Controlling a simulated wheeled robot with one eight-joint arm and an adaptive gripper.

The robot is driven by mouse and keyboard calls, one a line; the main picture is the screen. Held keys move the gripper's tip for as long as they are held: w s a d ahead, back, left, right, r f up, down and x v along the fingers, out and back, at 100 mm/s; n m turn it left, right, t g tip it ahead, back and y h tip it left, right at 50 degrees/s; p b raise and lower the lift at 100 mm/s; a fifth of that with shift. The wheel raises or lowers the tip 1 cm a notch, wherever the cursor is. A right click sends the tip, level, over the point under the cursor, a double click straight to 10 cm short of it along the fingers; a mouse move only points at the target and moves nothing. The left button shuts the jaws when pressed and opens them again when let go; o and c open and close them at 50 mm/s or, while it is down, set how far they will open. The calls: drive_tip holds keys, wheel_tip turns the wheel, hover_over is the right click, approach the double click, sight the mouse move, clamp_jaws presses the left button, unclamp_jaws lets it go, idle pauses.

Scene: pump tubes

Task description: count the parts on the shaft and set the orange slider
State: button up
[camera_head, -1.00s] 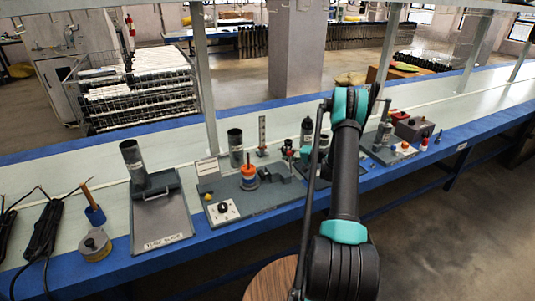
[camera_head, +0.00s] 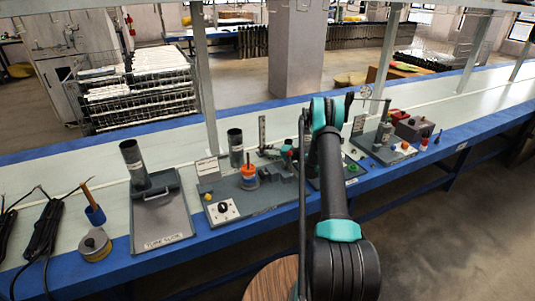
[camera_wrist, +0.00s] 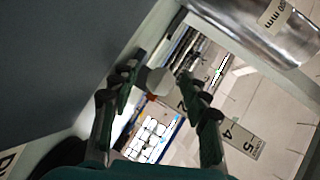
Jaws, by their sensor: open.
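My gripper (camera_wrist: 158,88) is open in the wrist view, one dark finger on each side. A pale rounded piece (camera_wrist: 160,81) lies between the fingertips; I cannot tell whether they touch it. A small orange patch (camera_wrist: 151,97), perhaps the orange slider, shows just below it, mostly hidden. In the head view an upright marked strip (camera_head: 262,131) stands behind the grey board.
A metal cylinder with a "50 mm" label (camera_wrist: 276,15) is close at upper right in the wrist view. In the head view, a grey tray (camera_head: 160,220) and a dark tube (camera_head: 235,148) stand left of my arm. A fixture with a red part (camera_head: 424,143) is at right.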

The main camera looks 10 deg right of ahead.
clamp_jaws()
wheel_tip(320, 180, up, 8)
drive_tip(key=shift+r, duration=0.1)
idle(0.5)
unclamp_jaws()
wheel_tip(320, 180, up, 10)
idle(0.7)
